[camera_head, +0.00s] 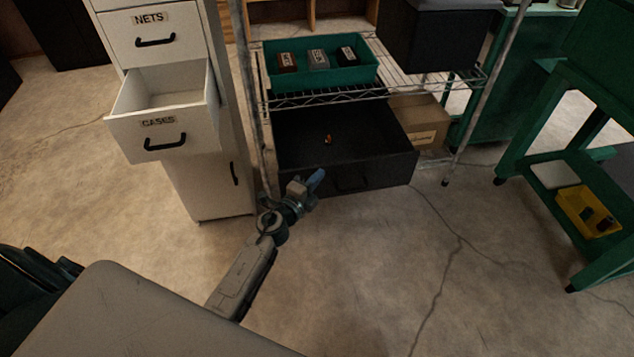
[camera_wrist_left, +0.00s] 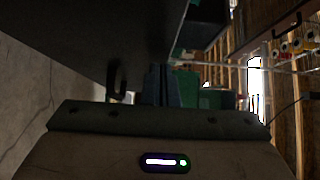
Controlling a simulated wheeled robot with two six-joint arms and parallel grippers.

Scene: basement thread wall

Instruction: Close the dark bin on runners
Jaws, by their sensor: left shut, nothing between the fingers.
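The dark bin (camera_head: 392,172) on runners is pulled out from under the wire rack, with its open top and inside showing in the head view. A small orange and dark item lies inside it. My left gripper (camera_head: 316,180) is in front of the left part of the bin's front face and is shut with nothing in it. In the left wrist view the bin's dark front (camera_wrist_left: 100,35) fills the upper left, with a dark handle (camera_wrist_left: 117,78) just left of my left fingers (camera_wrist_left: 161,86). I cannot tell whether the fingers touch the bin. My right gripper is not in view.
A white cabinet (camera_head: 205,190) stands to the left, its CASES drawer (camera_head: 160,135) open. A teal tray (camera_head: 345,82) sits on the wire rack above the bin. A cardboard box (camera_head: 418,122) is right of the bin. A green bench stands at right. The floor in front is clear.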

